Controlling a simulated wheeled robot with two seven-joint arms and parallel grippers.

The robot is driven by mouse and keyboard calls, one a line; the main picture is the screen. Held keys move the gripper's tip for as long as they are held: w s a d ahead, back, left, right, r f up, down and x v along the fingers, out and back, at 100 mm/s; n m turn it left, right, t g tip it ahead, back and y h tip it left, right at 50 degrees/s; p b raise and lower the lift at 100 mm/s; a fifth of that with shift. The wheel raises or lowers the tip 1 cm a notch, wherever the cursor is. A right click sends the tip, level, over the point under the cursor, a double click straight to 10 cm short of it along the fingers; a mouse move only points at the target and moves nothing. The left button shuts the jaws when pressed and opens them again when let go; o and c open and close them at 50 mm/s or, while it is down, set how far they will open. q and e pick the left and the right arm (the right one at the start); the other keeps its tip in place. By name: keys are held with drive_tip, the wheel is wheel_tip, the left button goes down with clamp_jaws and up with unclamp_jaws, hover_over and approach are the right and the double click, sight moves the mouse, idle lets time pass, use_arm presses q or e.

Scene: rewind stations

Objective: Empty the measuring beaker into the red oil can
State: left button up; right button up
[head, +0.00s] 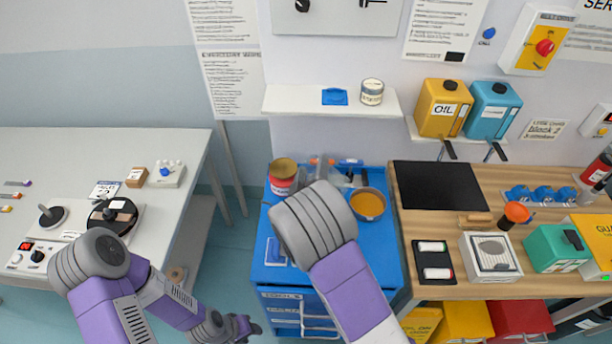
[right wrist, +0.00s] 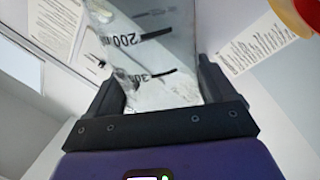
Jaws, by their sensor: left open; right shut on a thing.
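My right gripper (right wrist: 165,100) is shut on the measuring beaker (right wrist: 150,55), a clear vessel with black 200 and 300 marks, in the right wrist view. Its rim and contents cannot be made out. In the head view my right arm hides this gripper and the beaker. A red can (head: 282,186) with a white band and a yellowish top stands at the back left of the blue cart; I cannot read its label. A red and yellow round edge (right wrist: 294,14) shows at the upper right of the right wrist view. My left gripper (head: 242,328) is open and empty, low, left of the cart.
The blue cart (head: 262,245) also holds a round pan (head: 368,204) of amber stuff and small tools. A yellow OIL can (head: 441,108) and a blue can (head: 491,109) stand on a wall shelf. A wooden bench (head: 450,235) adjoins on the right.

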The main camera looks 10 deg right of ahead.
drive_tip(key=m, duration=0.1)
drive_tip(key=r+m, duration=0.1)
drive_tip(key=shift+d+m, duration=0.25)
drive_tip(key=shift+m, duration=0.05)
drive_tip(key=m+b, duration=0.2)
drive_tip(key=m+g+b, duration=0.1)
drive_tip(key=m, duration=0.2)
drive_tip(key=shift+s+g+b, duration=0.1)
drive_tip(key=shift+g+b, duration=0.2)
drive_tip(key=shift+b, duration=0.1)
drive_tip(key=shift+f+m+b, duration=0.15)
drive_tip(key=shift+m+b, duration=0.45)
drive_tip(key=shift+m, duration=0.8)
